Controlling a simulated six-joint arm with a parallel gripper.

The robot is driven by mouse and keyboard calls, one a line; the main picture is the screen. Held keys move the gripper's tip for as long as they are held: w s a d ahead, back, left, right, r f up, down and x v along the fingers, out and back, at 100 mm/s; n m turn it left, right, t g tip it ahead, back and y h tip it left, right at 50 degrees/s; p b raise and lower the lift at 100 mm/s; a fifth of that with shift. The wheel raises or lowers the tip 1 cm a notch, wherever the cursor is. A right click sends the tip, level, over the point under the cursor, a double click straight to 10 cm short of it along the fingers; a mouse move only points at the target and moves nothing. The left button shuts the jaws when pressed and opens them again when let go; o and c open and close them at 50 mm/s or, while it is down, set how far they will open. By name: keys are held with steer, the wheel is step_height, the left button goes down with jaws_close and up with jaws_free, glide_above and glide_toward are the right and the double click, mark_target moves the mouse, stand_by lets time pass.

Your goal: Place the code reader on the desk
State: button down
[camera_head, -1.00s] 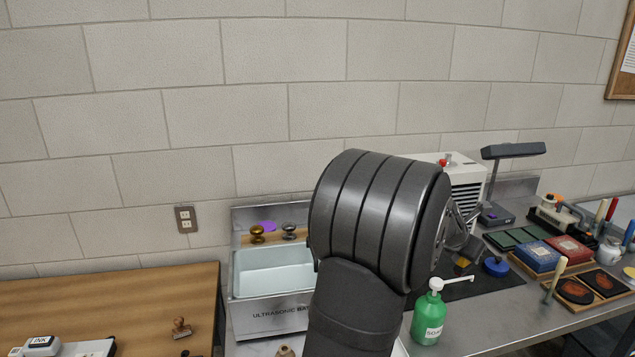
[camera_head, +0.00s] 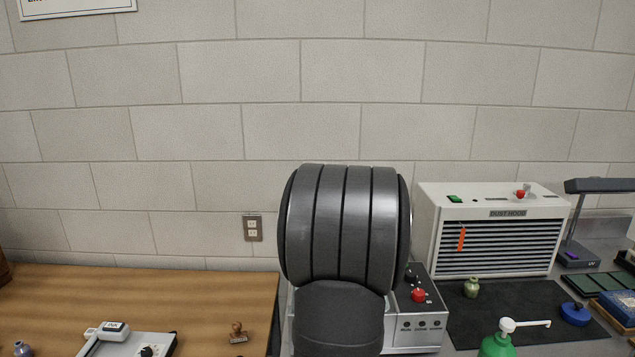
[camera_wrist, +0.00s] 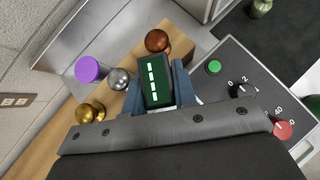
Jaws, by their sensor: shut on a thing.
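In the wrist view my gripper (camera_wrist: 158,96) is shut on a small dark green block with white bars on its face, which I take to be the code reader (camera_wrist: 156,77). The blue-grey fingers press on its two sides. A wooden rack shows beyond it, and I cannot tell how far below it lies. In the head view the wooden desk (camera_head: 200,288) stands at the left. My dark arm hides the gripper and the code reader there.
A knob panel (camera_head: 418,325) and dust hood (camera_head: 500,235) stand right of my arm. The rack (camera_wrist: 180,45) bears metal knobs and a purple cylinder (camera_wrist: 88,68). A stamp (camera_head: 238,332) and a white device (camera_head: 130,342) occupy the desk's front; bare wood lies behind them.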

steer(key=s+a+n+y, duration=0.2)
steer(key=a+n, duration=0.1)
steer(key=a, duration=1)
steer(key=s+a+n+t+y, duration=0.1)
steer(key=s+a+n+y, duration=0.15)
steer(key=a, duration=1.05)
steer(key=s+a+n+y, duration=0.2)
steer(key=a+n, duration=0.1)
steer(key=a, duration=1)
steer(key=s+a+n+g+y, duration=0.1)
steer(key=s+a+n+y, duration=0.35)
steer(key=s+a, duration=1.25)
steer(key=s+a+n+g+y, duration=0.1)
steer(key=s+a, duration=0.4)
steer(key=s, duration=0.6)
steer(key=s+a+n+g, duration=0.3)
steer(key=s+a+n, duration=0.2)
steer(key=s, duration=0.5)
steer(key=s+a+n+g+y, duration=0.1)
steer(key=s+a, duration=0.4)
steer(key=s, duration=0.6)
steer(key=shift+s+n+g+y, duration=0.35)
steer(key=shift+n+g, duration=0.15)
steer(key=shift+n, duration=0.7)
